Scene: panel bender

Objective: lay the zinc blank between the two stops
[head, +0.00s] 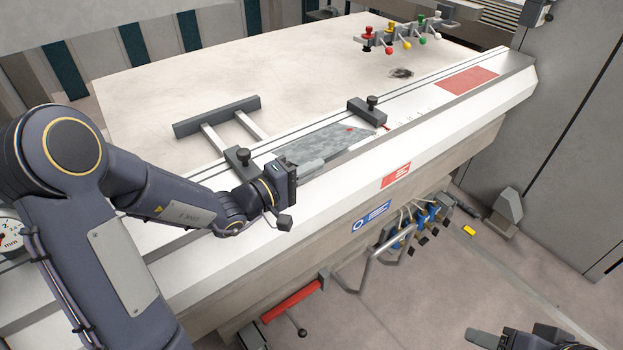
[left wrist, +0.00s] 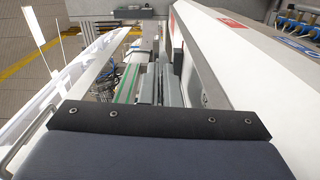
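The zinc blank (head: 328,143) is a mottled grey sheet with a small red mark. In the head view it lies flat on the bench's white front strip, between the left stop (head: 238,160) and the right stop (head: 368,108), both dark blocks with black knobs. Its near left end is hidden by my left gripper (head: 308,168), whose grey fingers reach that end. In the left wrist view the fingers (left wrist: 160,90) are close together; whether they grip the sheet is unclear. My right gripper (head: 485,338) shows only partly at the bottom right, away from the bench.
A grey bar on two light rods (head: 217,117) stands behind the left stop. Several coloured-knob levers (head: 405,38) stand at the back right. A red patch (head: 466,79) marks the strip's right end. A metal handle (head: 365,270) and blue connectors stick out below the bench front.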

